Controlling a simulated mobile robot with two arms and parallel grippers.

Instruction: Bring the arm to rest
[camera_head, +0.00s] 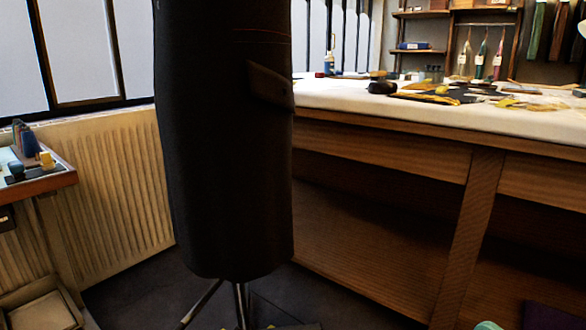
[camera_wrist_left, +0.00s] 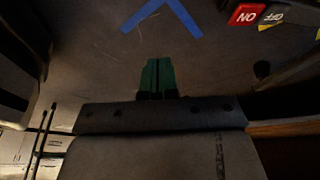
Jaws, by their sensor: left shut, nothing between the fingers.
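My left gripper (camera_wrist_left: 158,75) shows in the left wrist view. Its two green fingers lie side by side, shut, with nothing between them. Beyond the fingertips is a dark surface with a blue V-shaped tape mark (camera_wrist_left: 161,12). The fingers touch no object that I can make out. Neither gripper can be made out in the head view, and my right gripper is in neither view.
A dark garment on a stand (camera_head: 225,150) fills the centre-left of the head view. A long wooden table (camera_head: 400,150) with a white top and scattered items stands right. A small side table (camera_head: 50,182) is at left. Dark floor (camera_head: 130,300) shows between them.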

